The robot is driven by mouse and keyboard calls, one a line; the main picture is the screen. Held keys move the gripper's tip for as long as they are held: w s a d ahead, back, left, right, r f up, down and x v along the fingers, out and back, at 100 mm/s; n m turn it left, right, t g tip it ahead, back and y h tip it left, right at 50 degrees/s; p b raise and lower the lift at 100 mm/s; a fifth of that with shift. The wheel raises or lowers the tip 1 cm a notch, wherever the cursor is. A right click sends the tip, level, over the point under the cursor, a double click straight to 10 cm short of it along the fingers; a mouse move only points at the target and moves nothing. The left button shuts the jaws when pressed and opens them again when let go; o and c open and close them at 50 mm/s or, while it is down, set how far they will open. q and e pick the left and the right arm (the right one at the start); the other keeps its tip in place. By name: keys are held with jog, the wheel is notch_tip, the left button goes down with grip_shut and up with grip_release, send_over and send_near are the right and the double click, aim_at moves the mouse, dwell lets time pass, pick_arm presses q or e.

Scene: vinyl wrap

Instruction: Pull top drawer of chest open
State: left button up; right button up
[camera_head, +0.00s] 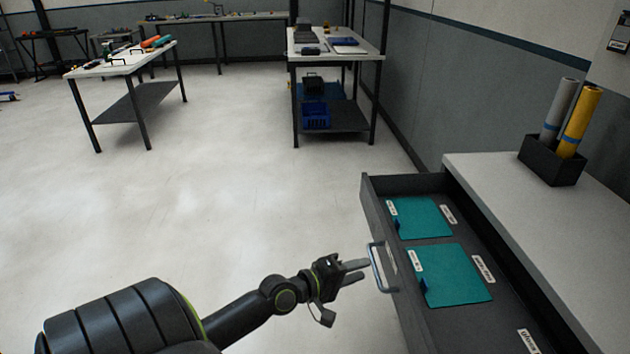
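The chest (535,235) stands at the right with a light grey top. Its top drawer (374,212) is dark grey and pulled well out from the chest. A grey bar handle (376,270) is on the drawer's front. I cannot tell whether a fingertip touches the handle. My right gripper is not in view.
Two teal sheets (424,218) (458,275) and white labels lie in the drawer. A black box (551,162) with a grey and a yellow roll stands on the chest. Worktables (125,62) (336,50) stand farther back. The floor left of the drawer is clear.

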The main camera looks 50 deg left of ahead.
pick_arm(q)
jog(key=v, duration=1.3)
jog(key=shift+s+b, duration=0.35)
jog(key=shift+s, duration=0.05)
jog(key=shift+a, duration=0.15)
jog(key=s+a+f+m+g+y+p, duration=0.1)
jog(key=a+f+y, duration=0.1)
jog(key=a+f, duration=0.45)
jog(key=s+a+f+m+g+y, duration=0.1)
jog(key=a+f+m+g+y, duration=0.15)
jog(key=f, duration=0.75)
jog(key=s+a+f+m+g+y, duration=0.1)
jog(key=s+f, duration=0.2)
jog(key=f, duration=0.4)
jog(key=s+f+m+g+y, duration=0.1)
jog(key=s+f+g, duration=0.15)
jog(key=f, duration=0.45)
jog(key=s+d+f+m+g+h+p, duration=0.1)
jog(key=s+d+f+m+g, duration=0.6)
jog(key=s+d+f, duration=0.9)
jog(key=s+f+m, duration=0.1)
jog(key=s, duration=0.3)
jog(key=shift+d+f+p, duration=0.4)
